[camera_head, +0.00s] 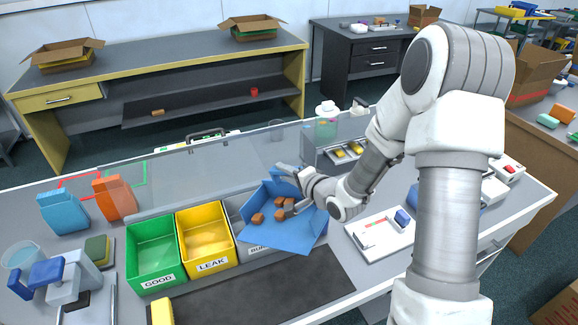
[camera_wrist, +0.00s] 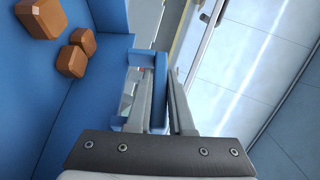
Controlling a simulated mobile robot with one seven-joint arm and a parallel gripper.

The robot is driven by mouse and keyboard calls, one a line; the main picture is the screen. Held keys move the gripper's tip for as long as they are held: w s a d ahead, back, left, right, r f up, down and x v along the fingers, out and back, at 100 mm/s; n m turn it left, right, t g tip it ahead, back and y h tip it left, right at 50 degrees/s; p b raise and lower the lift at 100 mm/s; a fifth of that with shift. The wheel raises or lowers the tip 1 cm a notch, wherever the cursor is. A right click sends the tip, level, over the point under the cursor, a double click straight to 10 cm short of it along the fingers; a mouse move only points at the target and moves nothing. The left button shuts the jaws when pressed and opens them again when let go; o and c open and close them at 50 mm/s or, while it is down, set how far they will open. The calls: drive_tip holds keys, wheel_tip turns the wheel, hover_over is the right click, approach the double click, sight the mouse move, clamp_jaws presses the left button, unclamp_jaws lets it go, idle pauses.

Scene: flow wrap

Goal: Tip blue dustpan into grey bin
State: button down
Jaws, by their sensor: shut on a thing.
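The blue dustpan (camera_head: 283,236) is above the grey bin (camera_head: 246,247) and hides most of it, including part of its label. Several brown pieces (camera_head: 279,215) lie in the pan. In the wrist view the dustpan (camera_wrist: 85,110) fills the left side, with brown pieces (camera_wrist: 70,61) near its upper left. My gripper (camera_head: 290,172) is shut on the dustpan's blue handle, which shows between the fingers (camera_wrist: 162,88) in the wrist view. The pan is close over the bin; I cannot tell whether they touch.
The yellow LEAK bin (camera_head: 205,237) and green GOOD bin (camera_head: 152,254) stand left of the grey bin. A clear panel (camera_head: 215,165) runs behind them. A white tray (camera_head: 379,234) lies to the right. The dark mat (camera_head: 250,292) in front is mostly clear.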

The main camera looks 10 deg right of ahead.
sight(273, 169)
drive_tip(key=a+g+p, duration=0.1)
drive_tip(key=w+a+r+h+p, duration=0.1)
drive_tip(key=p, duration=0.1)
drive_tip(key=shift+w+r+n+g+p, duration=0.15)
drive_tip(key=shift+r+n+g+p, duration=0.15)
drive_tip(key=shift+n+g, duration=0.1)
drive_tip(key=shift+w+a+g+h+p, duration=0.35)
drive_tip(key=shift+a+g+h+p, duration=0.15)
drive_tip(key=shift+h+p, duration=0.25)
drive_tip(key=w+a+g+h, duration=0.1)
drive_tip(key=w+a+f+n+g+h, duration=0.1)
drive_tip(key=a, duration=0.1)
drive_tip(key=w+a+f+g+h, duration=0.1)
drive_tip(key=h, duration=0.1)
drive_tip(key=shift+w+a+n, duration=0.15)
drive_tip(key=shift+a+n, duration=0.05)
drive_tip(key=shift+n, duration=0.2)
